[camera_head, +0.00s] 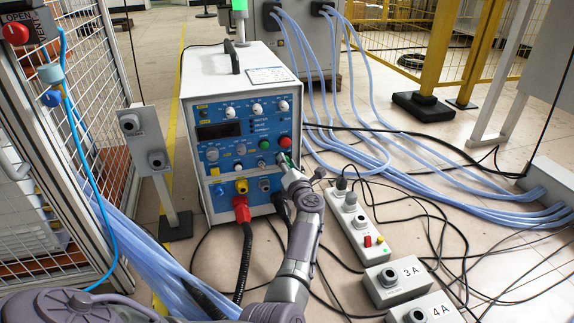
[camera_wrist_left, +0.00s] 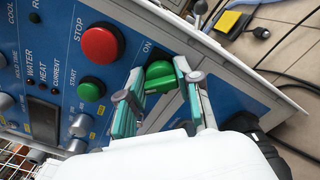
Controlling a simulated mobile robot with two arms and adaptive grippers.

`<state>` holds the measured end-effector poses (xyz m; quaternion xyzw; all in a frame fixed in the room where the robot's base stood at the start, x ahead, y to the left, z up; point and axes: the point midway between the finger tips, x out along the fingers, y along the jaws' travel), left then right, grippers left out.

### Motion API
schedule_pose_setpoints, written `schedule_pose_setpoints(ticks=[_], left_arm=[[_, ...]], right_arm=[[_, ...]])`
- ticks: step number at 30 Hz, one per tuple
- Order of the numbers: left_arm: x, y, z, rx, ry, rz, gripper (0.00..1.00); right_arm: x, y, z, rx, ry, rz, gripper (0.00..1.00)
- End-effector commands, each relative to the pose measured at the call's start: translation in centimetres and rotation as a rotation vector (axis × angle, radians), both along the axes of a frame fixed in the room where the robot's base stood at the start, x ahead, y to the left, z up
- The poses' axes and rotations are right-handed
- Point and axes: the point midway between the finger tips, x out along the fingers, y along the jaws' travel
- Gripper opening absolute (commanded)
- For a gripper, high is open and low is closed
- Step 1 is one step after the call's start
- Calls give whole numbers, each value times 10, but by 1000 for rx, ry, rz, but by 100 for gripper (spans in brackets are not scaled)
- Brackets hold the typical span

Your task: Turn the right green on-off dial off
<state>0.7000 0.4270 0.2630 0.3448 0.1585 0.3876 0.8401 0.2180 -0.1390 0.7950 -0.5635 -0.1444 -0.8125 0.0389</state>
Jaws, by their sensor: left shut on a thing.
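The green on-off dial (camera_wrist_left: 160,71) sits on the blue front panel beside the printed word ON. In the left wrist view it is between the two fingers of my left gripper (camera_wrist_left: 157,82), which is shut on it. In the head view my left gripper (camera_head: 286,164) reaches the right side of the panel, below the red button, and largely hides the dial. My right gripper is not in view.
The dial belongs to a white heater box (camera_head: 215,75). A red stop button (camera_wrist_left: 100,44) and green start button (camera_wrist_left: 92,90) are close to the dial. A red plug (camera_head: 241,209) with a black cable is below. Switch boxes (camera_head: 397,284) and cables lie at right.

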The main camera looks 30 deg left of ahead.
Motion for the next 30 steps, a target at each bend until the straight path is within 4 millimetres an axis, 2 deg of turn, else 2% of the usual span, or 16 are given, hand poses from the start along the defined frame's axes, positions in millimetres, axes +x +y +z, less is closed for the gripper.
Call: schedule_pose_setpoints(ticks=[12,13,17,18,30], left_arm=[[0,0,-1,-9,-6,1,0],[0,0,-1,-9,-6,1,36],[0,0,-1,-8,-6,1,57],[0,0,-1,-7,-5,1,60],[0,0,1,33,41,0,60]], right_arm=[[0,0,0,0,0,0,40],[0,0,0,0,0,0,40],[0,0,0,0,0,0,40],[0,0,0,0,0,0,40],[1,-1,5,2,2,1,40]])
